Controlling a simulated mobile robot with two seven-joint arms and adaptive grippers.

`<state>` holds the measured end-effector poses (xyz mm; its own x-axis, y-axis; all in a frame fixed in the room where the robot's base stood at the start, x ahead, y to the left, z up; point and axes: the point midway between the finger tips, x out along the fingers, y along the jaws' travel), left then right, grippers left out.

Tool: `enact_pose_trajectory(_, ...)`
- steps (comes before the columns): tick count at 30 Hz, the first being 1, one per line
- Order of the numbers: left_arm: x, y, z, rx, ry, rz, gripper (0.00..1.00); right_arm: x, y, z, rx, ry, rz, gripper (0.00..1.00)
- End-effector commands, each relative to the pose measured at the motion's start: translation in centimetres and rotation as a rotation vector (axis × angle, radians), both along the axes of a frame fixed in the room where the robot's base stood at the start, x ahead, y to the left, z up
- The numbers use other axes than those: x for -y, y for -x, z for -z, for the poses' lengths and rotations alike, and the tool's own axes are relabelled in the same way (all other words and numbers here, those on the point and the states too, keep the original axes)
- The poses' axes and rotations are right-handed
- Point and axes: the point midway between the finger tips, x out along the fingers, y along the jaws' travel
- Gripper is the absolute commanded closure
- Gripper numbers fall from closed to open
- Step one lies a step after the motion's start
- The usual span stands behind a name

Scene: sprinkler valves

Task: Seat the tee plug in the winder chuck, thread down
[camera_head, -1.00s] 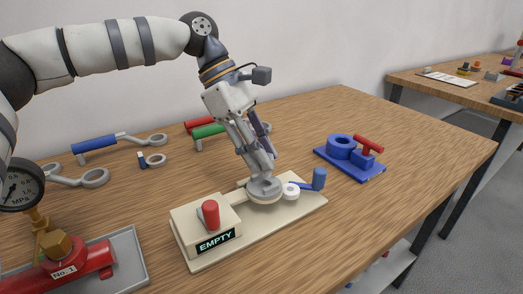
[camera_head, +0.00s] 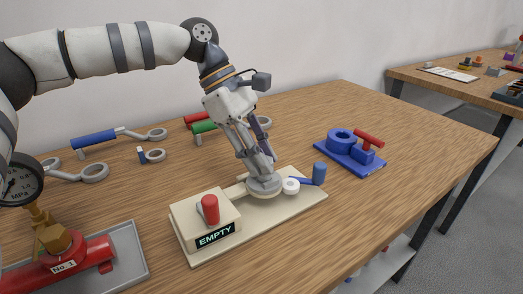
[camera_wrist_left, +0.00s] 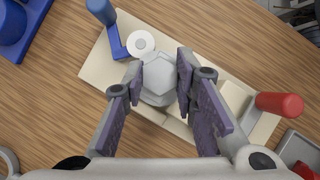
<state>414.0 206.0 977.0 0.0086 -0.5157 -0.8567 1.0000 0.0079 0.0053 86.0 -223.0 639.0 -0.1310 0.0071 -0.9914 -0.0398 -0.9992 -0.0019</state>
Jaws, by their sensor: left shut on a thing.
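The winder is a cream base (camera_head: 305,207) with a display reading EMPTY (camera_head: 215,236). Its chuck area is the round grey part (camera_head: 264,185) below my left gripper (camera_head: 261,171). The left gripper also shows in the wrist view (camera_wrist_left: 161,77), pointing down over the winder. Its fingers are shut on a pale grey hexagonal piece (camera_wrist_left: 159,78), seemingly the tee plug. This piece is right over or in the chuck; whether it is fully down, and its thread, are hidden. My right gripper is not in view.
A red lever (camera_head: 210,209) stands on the winder's box. A blue crank (camera_head: 319,174) and white disc (camera_head: 290,186) are beside the chuck. A red No.1 fitting (camera_head: 80,268) with a brass hex lies in a grey tray at left. A blue fixture (camera_head: 350,152) stands right. Wrenches lie behind.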

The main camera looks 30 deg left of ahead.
Motion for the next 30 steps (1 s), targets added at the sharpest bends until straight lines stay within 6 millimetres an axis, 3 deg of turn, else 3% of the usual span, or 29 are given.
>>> enact_pose_trajectory(23,0.0,0.0,1.9,0.000,0.001,0.000,1.00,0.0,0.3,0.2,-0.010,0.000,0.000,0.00)
enact_pose_trajectory(24,0.0,0.0,1.9,0.001,0.001,-0.001,0.67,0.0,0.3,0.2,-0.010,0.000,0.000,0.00)
enact_pose_trajectory(27,0.0,0.0,1.9,0.000,0.001,0.000,0.51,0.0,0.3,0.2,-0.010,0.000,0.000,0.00)
enact_pose_trajectory(30,0.0,0.0,1.9,0.000,0.000,0.000,0.51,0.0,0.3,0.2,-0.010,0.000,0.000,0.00)
